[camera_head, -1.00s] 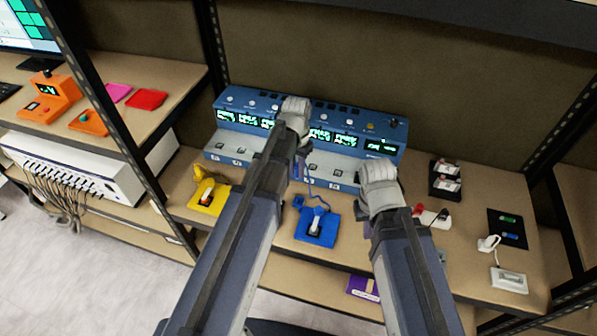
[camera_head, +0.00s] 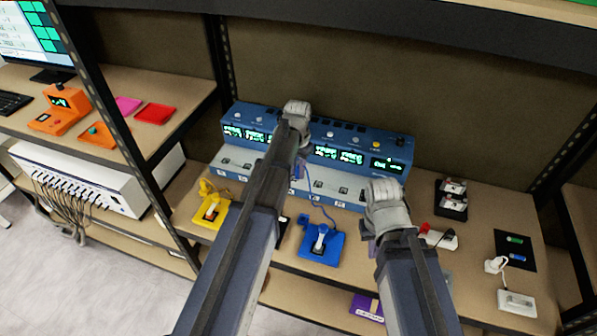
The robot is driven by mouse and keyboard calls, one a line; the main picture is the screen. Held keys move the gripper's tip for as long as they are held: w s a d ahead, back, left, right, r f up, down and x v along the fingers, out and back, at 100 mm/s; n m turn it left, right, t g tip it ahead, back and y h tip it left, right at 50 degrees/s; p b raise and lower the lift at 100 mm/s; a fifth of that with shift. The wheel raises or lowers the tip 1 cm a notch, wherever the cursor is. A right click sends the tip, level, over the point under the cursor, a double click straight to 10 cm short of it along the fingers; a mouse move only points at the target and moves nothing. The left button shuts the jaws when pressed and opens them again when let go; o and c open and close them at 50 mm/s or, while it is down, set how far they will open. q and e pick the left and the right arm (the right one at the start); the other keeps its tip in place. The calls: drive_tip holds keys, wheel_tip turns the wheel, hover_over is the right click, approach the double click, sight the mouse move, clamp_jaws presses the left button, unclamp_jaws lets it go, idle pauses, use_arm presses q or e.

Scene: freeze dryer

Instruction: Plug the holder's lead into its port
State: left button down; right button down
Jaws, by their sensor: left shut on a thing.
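The blue holder (camera_head: 321,245) lies on the bench, with a white-topped piece standing in it. Its thin blue lead (camera_head: 328,212) rises and curves left to a blue plug (camera_head: 297,172) below my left wrist. My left gripper (camera_head: 298,165) is shut on the plug end, held in front of the blue bench unit (camera_head: 375,150); its fingertips are mostly hidden by my arm. The unit has a row of small ports along its pale front ledge. Which port fits the lead I cannot tell. My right gripper (camera_head: 376,235) hangs right of the blue holder, its fingers hidden behind its wrist.
A yellow holder (camera_head: 210,212) with its own yellow lead lies left of the blue one. A shelf post stands left.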

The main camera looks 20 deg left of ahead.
use_arm(q)
drive_tip(key=w+a, duration=0.3)
drive_tip(key=w, duration=0.3)
drive_tip(key=shift+a, duration=0.25)
drive_tip(key=shift+w+f, duration=0.1)
drive_tip(key=shift+f, duration=0.05)
use_arm(e)
drive_tip(key=shift+f, duration=0.1)
